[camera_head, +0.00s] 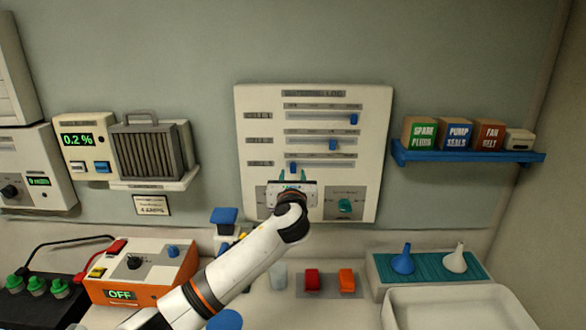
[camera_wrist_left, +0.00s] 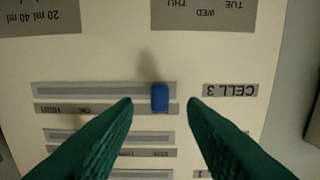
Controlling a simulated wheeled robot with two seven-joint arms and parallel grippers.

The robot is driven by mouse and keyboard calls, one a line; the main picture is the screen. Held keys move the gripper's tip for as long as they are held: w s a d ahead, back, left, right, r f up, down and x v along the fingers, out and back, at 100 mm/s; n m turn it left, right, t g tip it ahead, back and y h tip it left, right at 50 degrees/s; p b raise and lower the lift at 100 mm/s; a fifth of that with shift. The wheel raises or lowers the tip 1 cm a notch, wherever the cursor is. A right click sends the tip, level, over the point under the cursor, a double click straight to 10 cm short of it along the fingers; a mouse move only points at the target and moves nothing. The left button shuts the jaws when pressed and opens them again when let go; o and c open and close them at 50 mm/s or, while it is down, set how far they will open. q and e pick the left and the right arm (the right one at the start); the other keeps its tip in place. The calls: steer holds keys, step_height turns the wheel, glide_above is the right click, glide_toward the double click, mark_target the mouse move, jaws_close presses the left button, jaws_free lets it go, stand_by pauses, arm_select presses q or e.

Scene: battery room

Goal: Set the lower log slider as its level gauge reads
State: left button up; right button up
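The watering log panel (camera_head: 384,140) hangs on the back wall with three horizontal sliders. The top slider's blue knob (camera_head: 354,118) is far right and the middle slider's knob (camera_head: 333,145) right of centre. The lower slider's blue knob (camera_head: 293,167) is near its track's left end. The left wrist view, turned upside down, shows that knob (camera_wrist_left: 160,97) on the track beside the CELL 3 label (camera_wrist_left: 230,90). My left gripper (camera_head: 295,176) is open, with its green fingertips (camera_wrist_left: 159,103) either side of the knob, gaps showing. I cannot make out a level gauge. My right gripper is out of view.
A teal dial (camera_head: 345,206) sits low on the panel. A blue shelf (camera_head: 470,157) with small boxes is to the right. Below are red and orange switches (camera_head: 312,280), funnels on a teal mat (camera_head: 430,265) and a white tray (camera_head: 450,296). An orange unit (camera_head: 172,280) stands left.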

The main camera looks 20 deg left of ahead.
mark_target(293, 169)
arm_select(q)
steer(key=shift+x, duration=1.55)
steer(key=shift+c, duration=0.4)
steer(key=shift+d, duration=0.1)
jaws_close()
